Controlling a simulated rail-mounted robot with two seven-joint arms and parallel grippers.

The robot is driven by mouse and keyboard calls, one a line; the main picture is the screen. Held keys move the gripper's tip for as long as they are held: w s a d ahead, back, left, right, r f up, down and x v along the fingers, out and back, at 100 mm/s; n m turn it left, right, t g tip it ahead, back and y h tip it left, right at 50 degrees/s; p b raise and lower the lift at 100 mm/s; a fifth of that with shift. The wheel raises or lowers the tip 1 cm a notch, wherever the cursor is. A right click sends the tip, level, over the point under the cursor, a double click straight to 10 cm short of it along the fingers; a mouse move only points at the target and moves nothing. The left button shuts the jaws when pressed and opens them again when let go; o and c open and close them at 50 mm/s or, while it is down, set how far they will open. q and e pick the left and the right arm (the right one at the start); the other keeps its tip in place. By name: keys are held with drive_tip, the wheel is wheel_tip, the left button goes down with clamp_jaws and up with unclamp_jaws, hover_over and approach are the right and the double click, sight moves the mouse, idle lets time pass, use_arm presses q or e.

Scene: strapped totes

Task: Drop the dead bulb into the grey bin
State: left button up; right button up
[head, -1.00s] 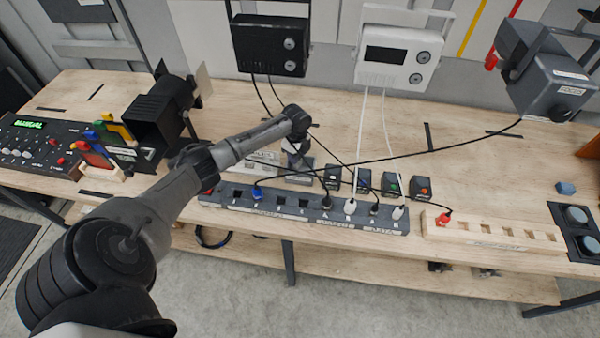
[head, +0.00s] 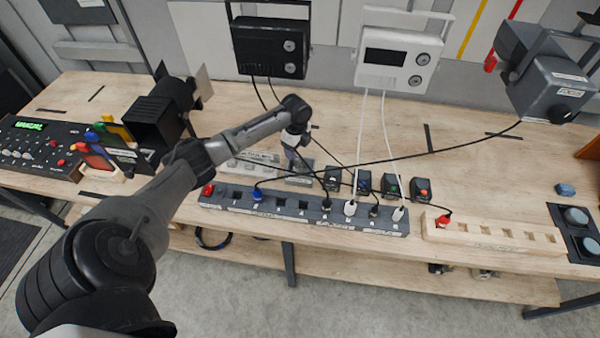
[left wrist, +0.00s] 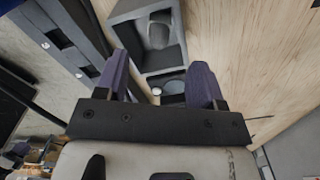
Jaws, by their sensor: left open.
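My left gripper (head: 293,160) hangs over the bench just behind the socket strip, above a small grey box (head: 300,175). In the left wrist view its two purple-grey fingers (left wrist: 160,80) are apart, with nothing seen gripped between them. Beyond the fingertips is the grey box (left wrist: 178,57), which has more than one compartment. One compartment holds a grey rounded piece (left wrist: 159,32); I cannot tell if it is the dead bulb. A dark round shape (left wrist: 173,87) and a small pale one (left wrist: 156,91) show between the fingers. My right gripper is out of view.
The dark socket strip (head: 290,207) with several plugs runs along the front edge. Cables cross the bench right of my gripper. A black lamp (head: 160,112) stands left. Small dark blocks (head: 363,182) and a wooden rack (head: 485,236) lie right. The back middle-right bench is clear.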

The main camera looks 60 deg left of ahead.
use_arm(q)
wheel_tip(320, 180, up, 10)
drive_tip(key=shift+f, duration=0.15)
idle(0.8)
